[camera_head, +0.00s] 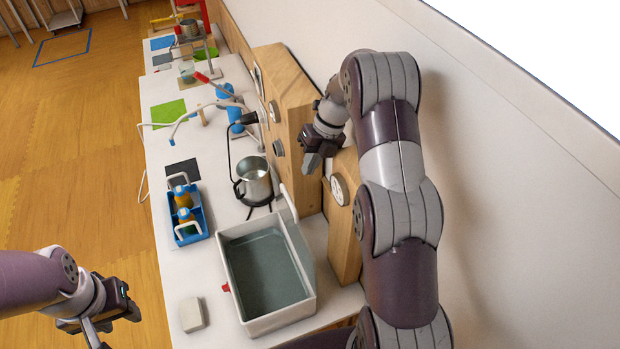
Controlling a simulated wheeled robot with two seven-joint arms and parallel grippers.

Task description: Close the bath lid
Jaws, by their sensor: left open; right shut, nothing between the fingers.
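The bath (232,292), an open white-grey rectangular basin holding dark greenish water, stands at the near end of the white bench. A thin pale panel, seemingly the raised lid (301,252), stands along its right side. A white bar (289,203) rises at the bath's far right corner; I cannot tell whether it is the lid's handle. My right gripper (312,164) is shut and empty, beside the wooden housing, beyond the bath and apart from it. My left gripper (98,334) is open and empty, left of the bench at the lower left; its tips are partly cut off.
A steel jug (255,181) stands behind the bath. A blue carrier (189,231) with orange-filled jars sits to its left. A pale block (192,314) lies left of the bath. Wooden housings (345,225) and the wall bound the right side.

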